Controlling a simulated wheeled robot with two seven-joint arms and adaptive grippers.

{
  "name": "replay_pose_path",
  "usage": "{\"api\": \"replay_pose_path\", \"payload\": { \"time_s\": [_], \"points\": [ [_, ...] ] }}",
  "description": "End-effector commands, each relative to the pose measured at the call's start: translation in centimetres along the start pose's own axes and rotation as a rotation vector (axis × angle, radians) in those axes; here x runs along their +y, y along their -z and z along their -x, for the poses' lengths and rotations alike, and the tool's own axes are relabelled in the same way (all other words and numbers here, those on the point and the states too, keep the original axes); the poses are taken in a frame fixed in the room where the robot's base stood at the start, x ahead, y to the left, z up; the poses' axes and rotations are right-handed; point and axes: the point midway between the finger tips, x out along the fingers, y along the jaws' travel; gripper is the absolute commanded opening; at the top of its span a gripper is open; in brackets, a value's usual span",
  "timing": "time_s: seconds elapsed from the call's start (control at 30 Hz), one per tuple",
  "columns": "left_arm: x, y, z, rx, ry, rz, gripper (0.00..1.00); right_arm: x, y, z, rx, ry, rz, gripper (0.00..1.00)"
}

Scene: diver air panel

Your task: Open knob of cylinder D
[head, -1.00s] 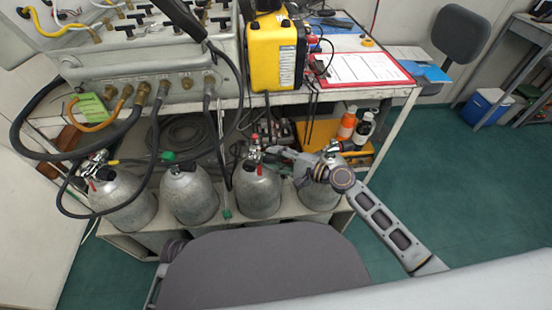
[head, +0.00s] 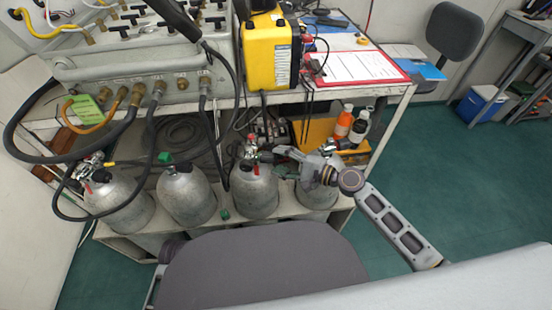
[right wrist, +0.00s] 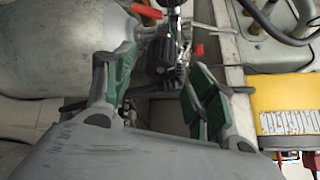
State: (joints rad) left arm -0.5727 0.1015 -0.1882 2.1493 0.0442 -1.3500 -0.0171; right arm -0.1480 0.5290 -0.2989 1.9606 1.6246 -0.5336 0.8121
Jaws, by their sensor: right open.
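Four grey gas cylinders stand in a row on the low shelf in the head view; I cannot read any letter on them. My right gripper (head: 278,161) is open. It reaches leftward over the rightmost cylinder (head: 315,196) toward the valve (head: 252,152) with red parts on the third cylinder (head: 252,193). In the right wrist view, a dark ribbed knob (right wrist: 163,62) lies ahead between the green-padded fingers, with space on both sides. The third cylinder (right wrist: 60,45) is at upper left there. A grey rounded surface fills the bottom. My left gripper is not in view.
The leftmost cylinder (head: 117,206) and the second cylinder (head: 186,196) stand to the left, with black hoses hanging near them. A yellow box (head: 268,55) and red clipboard (head: 358,69) are on the bench above. Orange (head: 343,122) and dark bottles stand behind the rightmost cylinder.

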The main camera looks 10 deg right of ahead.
Motion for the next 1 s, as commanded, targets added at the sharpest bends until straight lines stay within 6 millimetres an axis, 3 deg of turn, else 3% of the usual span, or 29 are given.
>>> {"api": "replay_pose_path", "payload": {
  "time_s": [0.7,1.0],
  "points": [
    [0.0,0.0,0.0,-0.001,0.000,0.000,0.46,0.0,0.0,6.5,0.001,0.001,0.000,0.56],
    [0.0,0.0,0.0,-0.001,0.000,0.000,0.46,-0.1,0.0,8.3,0.001,0.002,0.001,0.56]
  ]
}}
